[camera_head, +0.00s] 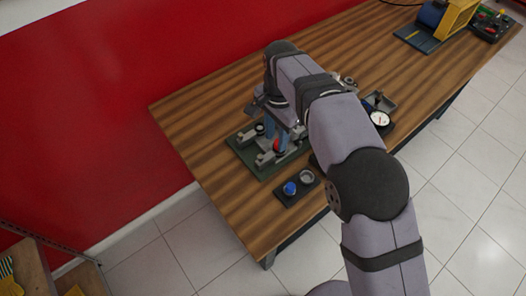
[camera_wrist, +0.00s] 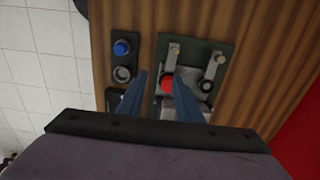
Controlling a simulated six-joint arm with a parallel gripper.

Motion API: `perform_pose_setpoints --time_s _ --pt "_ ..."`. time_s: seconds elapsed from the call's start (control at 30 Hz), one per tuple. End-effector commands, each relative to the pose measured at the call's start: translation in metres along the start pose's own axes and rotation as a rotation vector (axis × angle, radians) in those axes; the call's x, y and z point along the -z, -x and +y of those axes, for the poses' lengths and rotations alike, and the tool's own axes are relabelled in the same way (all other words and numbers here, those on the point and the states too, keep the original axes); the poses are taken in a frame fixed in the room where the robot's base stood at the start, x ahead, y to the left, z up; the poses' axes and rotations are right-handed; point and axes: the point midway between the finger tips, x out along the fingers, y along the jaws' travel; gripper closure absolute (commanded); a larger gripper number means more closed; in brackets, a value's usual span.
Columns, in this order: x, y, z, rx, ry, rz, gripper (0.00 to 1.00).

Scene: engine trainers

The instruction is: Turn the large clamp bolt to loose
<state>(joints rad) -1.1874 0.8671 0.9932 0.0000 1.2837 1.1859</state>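A dark green plate (camera_head: 247,158) on the wooden bench carries two grey clamp-like parts. In the wrist view the plate (camera_wrist: 195,45) shows two pale bolt-like ends, one left (camera_wrist: 175,52) and one right (camera_wrist: 219,59). A red round part (camera_wrist: 168,84) and a black ring (camera_wrist: 207,85) lie below them. I cannot tell which is the large clamp bolt. My gripper (camera_wrist: 159,77) is open, its two blue fingers spread on either side of the red part in the picture. Contact cannot be judged. In the head view my gripper (camera_head: 277,128) hangs over the plate, partly hidden by my arm.
A small dark panel (camera_head: 296,188) with a blue button (camera_head: 290,188) and a grey ring (camera_head: 307,177) sits near the front edge. A dial gauge (camera_head: 379,118) is to the right. A yellow-and-blue device (camera_head: 447,17) stands far right. A red wall borders the bench.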

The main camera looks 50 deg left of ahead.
Motion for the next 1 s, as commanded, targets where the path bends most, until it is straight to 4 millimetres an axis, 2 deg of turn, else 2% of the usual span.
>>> perform_pose_setpoints --time_s 0.03,0.1,0.23,0.4,0.57,1.0 --pt "-0.013 -0.003 -0.01 0.0 0.004 0.0 0.68" --pt "-0.025 -0.005 -0.019 0.0 0.002 0.0 0.68" --pt "-0.035 -0.005 -0.026 0.001 -0.002 0.001 0.68" --pt "-0.036 -0.007 -0.026 0.001 -0.002 0.001 0.68" --pt "-0.036 -0.018 -0.026 -0.001 -0.002 0.0 0.68" --pt "-0.035 -0.069 -0.025 0.0 -0.002 0.0 0.68"
